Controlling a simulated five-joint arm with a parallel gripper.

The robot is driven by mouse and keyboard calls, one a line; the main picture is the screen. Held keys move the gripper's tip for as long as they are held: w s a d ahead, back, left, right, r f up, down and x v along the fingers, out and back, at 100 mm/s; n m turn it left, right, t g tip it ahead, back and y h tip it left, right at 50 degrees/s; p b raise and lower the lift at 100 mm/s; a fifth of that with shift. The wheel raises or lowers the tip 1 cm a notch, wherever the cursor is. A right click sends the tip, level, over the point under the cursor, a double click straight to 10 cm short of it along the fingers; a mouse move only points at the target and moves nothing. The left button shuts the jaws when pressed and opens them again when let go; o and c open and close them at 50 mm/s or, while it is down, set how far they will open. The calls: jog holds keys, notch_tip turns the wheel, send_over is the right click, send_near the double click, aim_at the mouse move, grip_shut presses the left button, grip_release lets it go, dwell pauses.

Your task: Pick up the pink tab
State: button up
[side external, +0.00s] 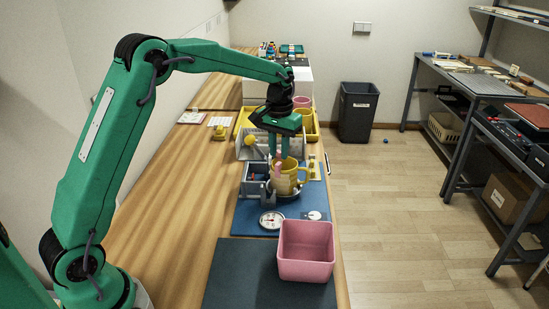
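My gripper (278,157) points straight down above the mug press. Its two green fingers are a little apart. A small pink piece (278,168), which looks like the pink tab, shows at and just below the fingertips. It is too small to tell whether the fingers grip it or only stand around it. The fingertips partly overlap the mug's rim in this view.
A blue mat (244,216) lies under the press, with a round dial (271,220) in front. A pink bin (305,250) stands nearer, partly on a dark mat (235,275). Yellow trays (307,125) stand behind. Bare wooden table (180,220) lies to the left.

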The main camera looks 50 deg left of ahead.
aim_at(278, 163)
jog(key=shift+f, duration=1.95)
jog(key=shift+c, duration=0.4)
grip_shut()
